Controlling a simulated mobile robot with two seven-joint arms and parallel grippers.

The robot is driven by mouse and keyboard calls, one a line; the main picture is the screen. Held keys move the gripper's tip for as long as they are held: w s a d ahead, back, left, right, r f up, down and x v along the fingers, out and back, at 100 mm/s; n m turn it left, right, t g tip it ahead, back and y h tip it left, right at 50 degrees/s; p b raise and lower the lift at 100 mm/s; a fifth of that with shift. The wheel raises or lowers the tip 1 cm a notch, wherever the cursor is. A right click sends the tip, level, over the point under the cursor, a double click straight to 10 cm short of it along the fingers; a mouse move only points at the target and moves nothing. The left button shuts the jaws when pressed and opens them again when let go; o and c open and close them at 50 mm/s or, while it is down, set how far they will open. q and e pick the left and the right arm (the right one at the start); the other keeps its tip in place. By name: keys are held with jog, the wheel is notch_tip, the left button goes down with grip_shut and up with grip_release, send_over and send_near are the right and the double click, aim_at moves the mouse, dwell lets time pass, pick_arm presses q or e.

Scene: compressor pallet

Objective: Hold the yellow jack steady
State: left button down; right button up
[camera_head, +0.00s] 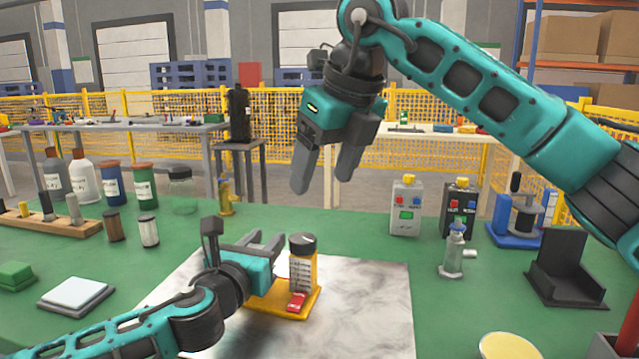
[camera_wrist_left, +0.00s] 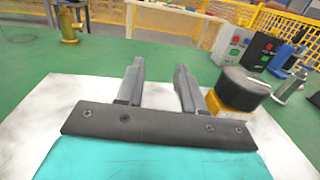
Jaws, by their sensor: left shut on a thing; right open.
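The yellow jack (camera_head: 313,270) stands upright on the pale metal sheet in the middle of the bench, with a dark round top, a scale on its side and a red part at its base. In the left wrist view its dark top (camera_wrist_left: 245,82) is just right of the right finger. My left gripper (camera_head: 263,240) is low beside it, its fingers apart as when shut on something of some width. The grip contact is hidden from the head view. My right gripper (camera_head: 326,177) is open and empty, raised above and behind the jack.
The pale metal sheet (camera_head: 375,290) lies on the green bench. A grey control box (camera_head: 406,222), a dark one (camera_head: 459,225), a grey valve-like part (camera_head: 453,255) and a black bracket (camera_head: 565,285) stand to the right. Bottles and a brass fitting (camera_head: 227,200) stand at the back left.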

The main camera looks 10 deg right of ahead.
aim_at(301, 239)
jog(key=w+f, duration=0.1)
jog(key=f, duration=0.2)
jog(key=w+a+f+n, duration=0.1)
jog(key=w+f, duration=0.1)
jog(key=f, duration=0.2)
jog(key=w+a+f+n, duration=0.1)
jog(key=f, duration=0.3)
jog(key=shift+w+a+f+y, duration=0.15)
jog(key=shift+a+y, duration=0.1)
jog(key=shift+y, duration=0.05)
jog(key=shift+c, duration=0.4)
jog(key=c, duration=1)
jog(key=shift+a+m, duration=0.15)
jog(key=shift+m, duration=0.35)
